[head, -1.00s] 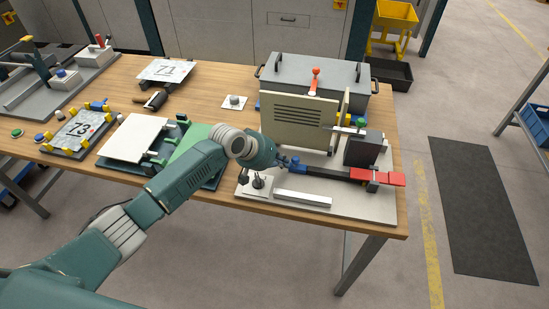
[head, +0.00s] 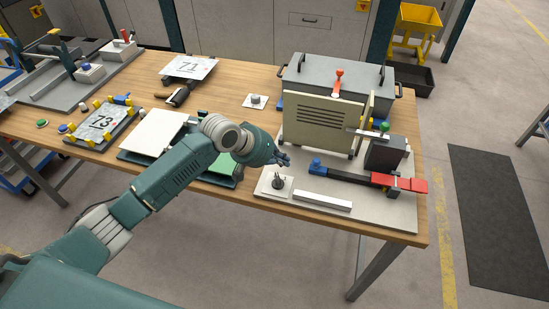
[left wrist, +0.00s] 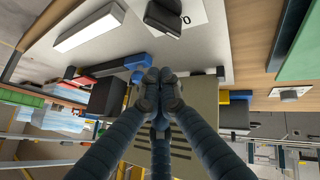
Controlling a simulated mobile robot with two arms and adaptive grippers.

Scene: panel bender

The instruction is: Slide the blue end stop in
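The blue end stop (head: 316,166) sits at the left end of a dark bar (head: 348,176) on the light fixture plate; the bar's right end carries a red part (head: 410,186). My left gripper (head: 283,158) is just left of the end stop, with a small gap in the head view. In the left wrist view its fingertips (left wrist: 160,86) are together with nothing seen between them. The blue end stop (left wrist: 138,61) shows just beyond the fingertips, partly hidden by them. My right gripper is in neither view.
An upright beige slotted panel (head: 322,124) stands behind the bar, with a grey lidded box (head: 335,78) further back. A pale block (head: 323,200) and a small dark knob on a white plate (head: 278,183) lie in front. A dark block (head: 385,152) stands at the right.

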